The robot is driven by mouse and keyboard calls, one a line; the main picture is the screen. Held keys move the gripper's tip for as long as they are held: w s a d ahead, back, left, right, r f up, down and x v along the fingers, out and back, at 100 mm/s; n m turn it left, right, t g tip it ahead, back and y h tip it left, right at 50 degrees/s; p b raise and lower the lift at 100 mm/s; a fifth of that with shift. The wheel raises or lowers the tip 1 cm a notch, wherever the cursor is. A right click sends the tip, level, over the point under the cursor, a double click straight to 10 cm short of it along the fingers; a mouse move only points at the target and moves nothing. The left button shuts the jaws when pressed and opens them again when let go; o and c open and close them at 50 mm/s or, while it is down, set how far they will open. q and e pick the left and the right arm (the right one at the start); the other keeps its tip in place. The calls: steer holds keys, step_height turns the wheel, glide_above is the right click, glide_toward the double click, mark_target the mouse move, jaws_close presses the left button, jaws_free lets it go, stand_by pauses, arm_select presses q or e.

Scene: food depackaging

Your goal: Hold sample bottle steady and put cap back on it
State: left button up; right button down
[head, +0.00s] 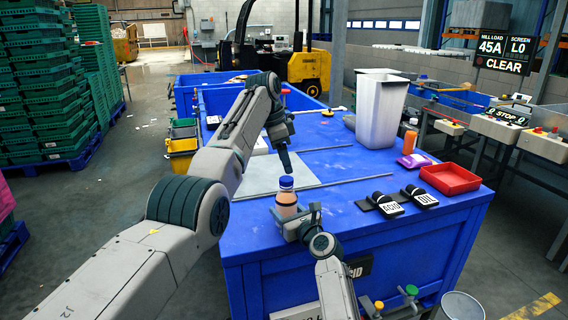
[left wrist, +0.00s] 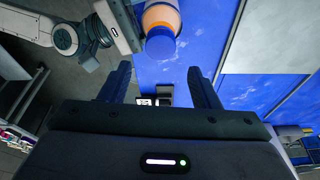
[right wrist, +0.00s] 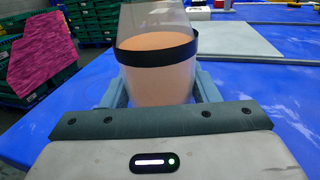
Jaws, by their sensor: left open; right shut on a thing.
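The sample bottle (head: 287,200) stands upright near the front edge of the blue table, with pale orange contents and a dark band that shows in the right wrist view (right wrist: 157,78). A blue cap (head: 286,183) sits on top of its neck; I cannot tell how tightly. The cap also shows in the left wrist view (left wrist: 160,44), just beyond the fingertips. My right gripper (head: 298,220) is shut around the bottle's body, a finger on each side. My left gripper (head: 286,168) is open and empty, pointing down just above the cap. The bottle's top is out of the right wrist view.
A pale plate (head: 262,177) lies behind the bottle. A tall white bin (head: 381,110) stands farther back.

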arm_select(q)
steer(key=o, duration=0.5)
steer(key=shift+o, duration=0.2)
steer(key=v, duration=0.7)
steer(key=shift+r, duration=0.2)
steer(key=shift+a, duration=0.1)
arm_select(e)
steer(key=shift+c, duration=2.2)
jaws_free()
